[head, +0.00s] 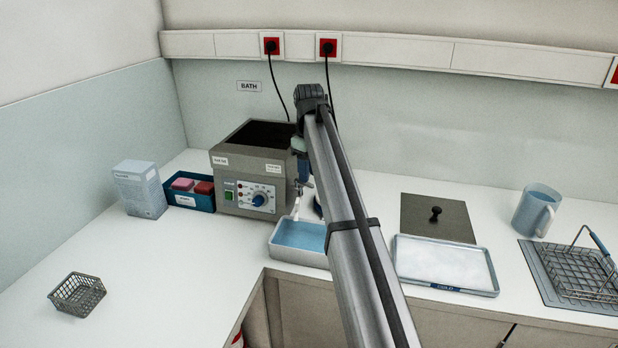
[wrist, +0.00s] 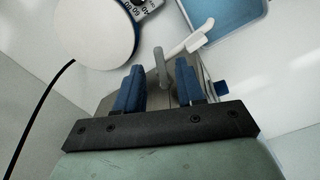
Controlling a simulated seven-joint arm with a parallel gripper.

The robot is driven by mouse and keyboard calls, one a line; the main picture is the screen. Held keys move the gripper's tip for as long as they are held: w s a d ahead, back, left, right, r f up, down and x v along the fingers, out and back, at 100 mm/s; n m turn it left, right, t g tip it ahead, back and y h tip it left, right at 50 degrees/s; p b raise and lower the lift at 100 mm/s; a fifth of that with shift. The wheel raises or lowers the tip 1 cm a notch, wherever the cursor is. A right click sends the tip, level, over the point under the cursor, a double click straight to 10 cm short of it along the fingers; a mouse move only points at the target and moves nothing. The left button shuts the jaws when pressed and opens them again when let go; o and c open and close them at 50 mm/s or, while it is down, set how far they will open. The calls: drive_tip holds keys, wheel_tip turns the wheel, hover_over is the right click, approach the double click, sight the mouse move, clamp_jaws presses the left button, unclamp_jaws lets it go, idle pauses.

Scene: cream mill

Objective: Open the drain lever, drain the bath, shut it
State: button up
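The grey bath (head: 228,188) stands against the back wall with a control panel on its front. Its inside looks dark, and I cannot tell the water level. A white drain spout (wrist: 190,42) leads toward a tray of blue water (wrist: 235,12); this tray also shows below the bath in the head view (head: 297,236). A grey drain lever (wrist: 160,64) stands up by the spout. My gripper (wrist: 159,70) is open, its blue fingers on either side of the lever, with gaps visible. In the head view my arm mostly hides the gripper and lever.
A white disc with a blue rim (wrist: 95,32) lies close to my fingers, with a black cable nearby. A blue box of red blocks (head: 190,198) and a carton (head: 140,190) stand left. A dark lid (head: 437,220), white-filled tray (head: 445,264), jug (head: 536,211) and wire basket (head: 585,270) are right.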

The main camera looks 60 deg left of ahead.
drive_tip(key=shift+f, duration=1.3)
drive_tip(key=shift+c, duration=0.4)
clamp_jaws()
